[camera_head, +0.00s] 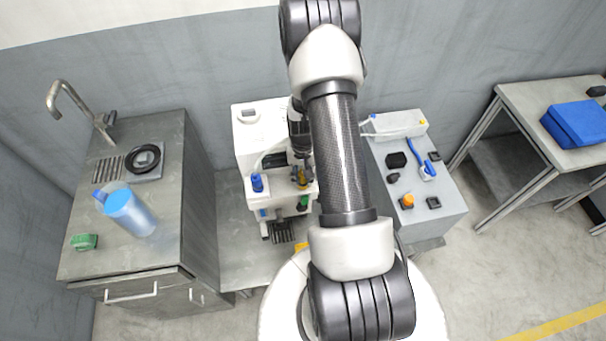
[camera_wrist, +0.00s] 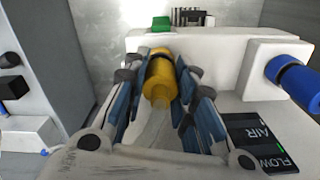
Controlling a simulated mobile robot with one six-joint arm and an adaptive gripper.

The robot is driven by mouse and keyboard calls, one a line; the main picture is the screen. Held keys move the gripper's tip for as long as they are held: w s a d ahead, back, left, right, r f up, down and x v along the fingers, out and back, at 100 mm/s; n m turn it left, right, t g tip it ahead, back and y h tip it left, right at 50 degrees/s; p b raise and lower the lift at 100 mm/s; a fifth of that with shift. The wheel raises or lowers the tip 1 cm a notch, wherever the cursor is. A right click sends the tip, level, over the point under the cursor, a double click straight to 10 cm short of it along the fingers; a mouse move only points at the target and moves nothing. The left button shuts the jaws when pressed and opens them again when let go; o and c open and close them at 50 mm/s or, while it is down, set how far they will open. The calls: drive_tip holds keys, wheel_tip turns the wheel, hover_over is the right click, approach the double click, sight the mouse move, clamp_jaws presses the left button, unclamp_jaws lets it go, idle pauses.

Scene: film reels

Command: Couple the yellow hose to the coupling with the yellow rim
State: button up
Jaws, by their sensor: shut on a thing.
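The yellow hose's end (camera_wrist: 158,82) is a yellow cylinder with a pale, translucent hose running from it towards the wrist camera. My gripper (camera_wrist: 161,78) is shut on it, with one blue-padded finger on each side. In the head view the yellow end (camera_head: 302,178) shows beside the white machine's front, partly under my arm. A coupling with a yellow rim cannot be told apart from the hose end. I cannot tell whether the end touches a coupling.
A white machine (camera_head: 249,135) stands between a sink cabinet (camera_head: 165,200) and a grey control box (camera_head: 440,200). A blue fitting (camera_wrist: 290,78) sits on it, right of my gripper; a green one (camera_wrist: 161,24) is beyond.

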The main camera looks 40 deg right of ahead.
drive_tip(key=shift+f+b, duration=0.3)
drive_tip(key=shift+f, duration=0.1)
drive_tip(key=o, duration=0.8)
drive_tip(key=shift+r, duration=0.1)
drive_tip(key=shift+r+p, duration=3.7)
drive_tip(key=shift+r, duration=1.8)
